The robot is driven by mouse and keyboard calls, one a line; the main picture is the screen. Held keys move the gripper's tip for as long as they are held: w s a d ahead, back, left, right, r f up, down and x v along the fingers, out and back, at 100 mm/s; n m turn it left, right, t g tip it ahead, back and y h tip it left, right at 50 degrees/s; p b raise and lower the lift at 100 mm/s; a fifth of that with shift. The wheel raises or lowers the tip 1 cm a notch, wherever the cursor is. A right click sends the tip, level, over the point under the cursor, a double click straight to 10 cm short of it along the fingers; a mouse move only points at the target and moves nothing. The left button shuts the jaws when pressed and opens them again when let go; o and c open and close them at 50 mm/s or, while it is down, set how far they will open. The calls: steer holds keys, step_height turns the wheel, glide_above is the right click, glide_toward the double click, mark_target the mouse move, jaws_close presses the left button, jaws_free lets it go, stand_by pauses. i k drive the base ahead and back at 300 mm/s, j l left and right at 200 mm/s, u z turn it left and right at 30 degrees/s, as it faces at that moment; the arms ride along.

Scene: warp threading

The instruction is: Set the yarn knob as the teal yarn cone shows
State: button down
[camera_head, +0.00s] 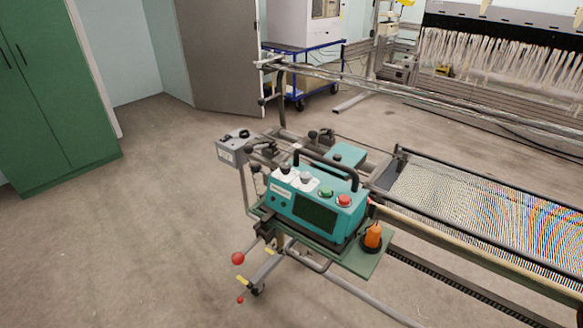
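A teal control box (318,211) with a dark handle stands on a green shelf at the front of the warp machine. Two knobs show on its top at the left: one knob (285,169) and another knob (306,178), each on a pale plate. Their pointer directions are too small to read. An orange yarn cone (373,236) stands upright on the shelf, right of the box, on a dark base. No teal yarn cone shows; the cone in view is orange. My gripper is not in view.
A green button (326,191) and a red button (344,200) sit on the box top. A grey box (236,147) stands behind left. Red-tipped levers (238,258) stick out low. The warp sheet (480,200) stretches right. Floor (110,230) at left is clear beside a green cabinet (50,90).

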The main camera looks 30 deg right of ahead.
mark_target(285, 169)
steer(key=i+j+u, duration=0.35)
steer(key=i, duration=0.2)
steer(key=i+u, duration=0.4)
steer(key=i, duration=0.2)
steer(key=i+l+u, duration=0.1)
steer(key=i, duration=1.75)
steer(key=i+l+u, duration=0.15)
steer(key=i+u, duration=0.3)
steer(key=i+l+u, duration=0.3)
steer(key=i+u, duration=0.15)
steer(key=i+l+u, duration=0.9)
steer(key=l, duration=0.25)
steer(key=i+l+u, duration=0.2)
steer(key=l+u, duration=0.25)
steer(key=l, duration=0.25)
